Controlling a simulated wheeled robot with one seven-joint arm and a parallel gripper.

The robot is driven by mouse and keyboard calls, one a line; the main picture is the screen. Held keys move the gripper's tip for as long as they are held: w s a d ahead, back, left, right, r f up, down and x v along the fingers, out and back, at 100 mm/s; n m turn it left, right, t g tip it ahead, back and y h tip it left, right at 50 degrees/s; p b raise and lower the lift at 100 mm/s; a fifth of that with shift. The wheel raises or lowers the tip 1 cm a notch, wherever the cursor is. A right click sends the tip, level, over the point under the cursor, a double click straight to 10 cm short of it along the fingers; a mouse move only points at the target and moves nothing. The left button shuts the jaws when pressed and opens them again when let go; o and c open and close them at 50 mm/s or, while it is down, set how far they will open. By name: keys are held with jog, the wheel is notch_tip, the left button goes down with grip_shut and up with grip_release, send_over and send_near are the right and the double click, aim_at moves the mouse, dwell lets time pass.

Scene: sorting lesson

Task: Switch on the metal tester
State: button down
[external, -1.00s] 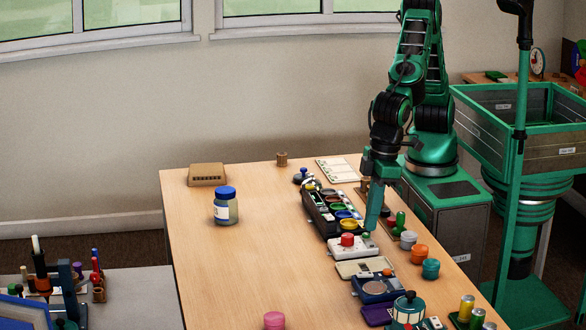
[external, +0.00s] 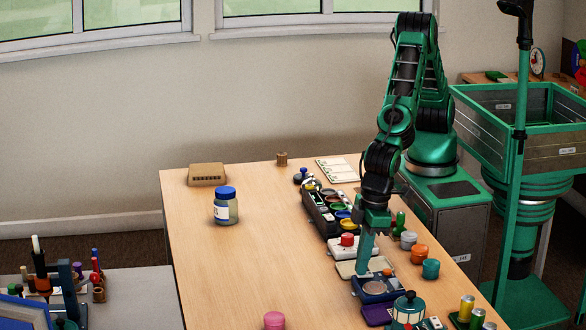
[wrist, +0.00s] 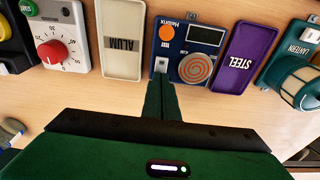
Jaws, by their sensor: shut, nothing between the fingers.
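In the external view the tester (external: 372,290) lies on the table's right part. My gripper (wrist: 160,80) is shut and empty, its fingertips at the near edge of the white switch. I cannot tell whether they touch it. In the external view my gripper (external: 363,273) points down beside the tester's far left corner. The display looks dark.
The cream ALUM tray (wrist: 122,40) lies left of the tester and the purple STEEL tray (wrist: 243,57) right of it. A white timer with a red knob (wrist: 52,50) and a teal lantern (wrist: 300,75) flank these. The table's left half (external: 270,265) is mostly clear.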

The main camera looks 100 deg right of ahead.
jog(key=shift+w+f+g, duration=0.25)
jog(key=shift+f+g, duration=0.2)
jog(key=shift+g, duration=0.15)
jog(key=shift+w+d+f+g, duration=0.15)
jog(key=shift+f+g, duration=0.1)
jog(key=shift+g, duration=0.35)
jog(key=shift+w+d, duration=0.1)
jog(key=shift+s, duration=0.85)
jog(key=shift+r, duration=0.1)
notch_tip(320, 180, up, 15)
jog(key=w, duration=0.2)
jog(key=shift+a, duration=0.25)
